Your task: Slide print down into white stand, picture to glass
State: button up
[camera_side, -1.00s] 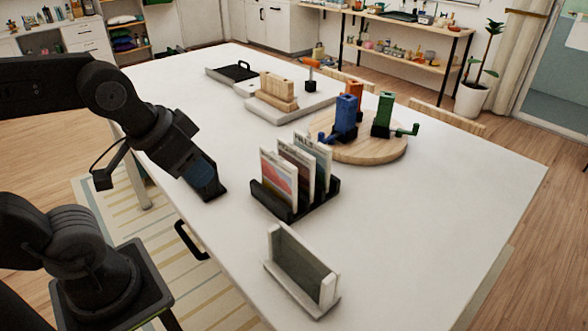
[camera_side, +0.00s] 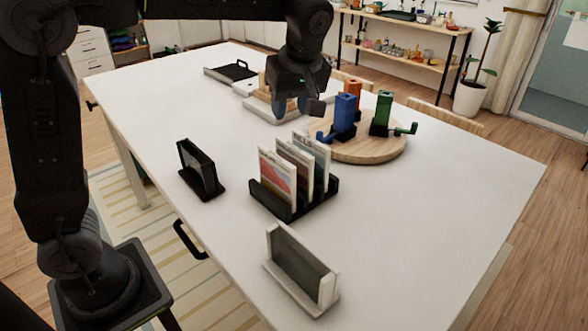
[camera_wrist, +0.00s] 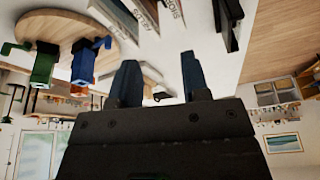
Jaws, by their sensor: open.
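Three prints stand upright in a black rack (camera_side: 300,207) in the middle of the table. The front print (camera_side: 277,178) has a red and pale picture; the middle print (camera_side: 296,166) and back print (camera_side: 318,150) are partly hidden behind it. The white stand (camera_side: 303,272), with a dark glass pane, is empty at the near edge. My gripper (camera_side: 300,107) is above the table behind the rack, apart from the prints. In the wrist view its fingers (camera_wrist: 159,82) are spread with nothing between them. The prints' tops show at the upper edge there.
A black stand (camera_side: 199,172) with a dark pane is left of the rack. A round wooden board (camera_side: 372,149) carries blue, orange and green pieces behind right. A pale tray with wooden blocks lies behind my gripper. The table's right side is clear.

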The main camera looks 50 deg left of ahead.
aim_at(295, 147)
jog(key=w+f+n, duration=0.1)
jog(key=f, duration=0.2)
jog(key=w+a+f+n, duration=0.1)
jog(key=f, duration=0.2)
jog(key=w+a+f+n, duration=0.1)
jog(key=w+f, duration=0.1)
jog(key=f, duration=0.1)
jog(key=shift+a+f+g+y, duration=0.25)
jog(key=shift+f+g+y, duration=0.15)
jog(key=shift+x, duration=2.55)
jog(key=shift+s+f, duration=0.1)
jog(key=shift+f, duration=0.2)
jog(key=shift+c, duration=0.2)
grip_shut()
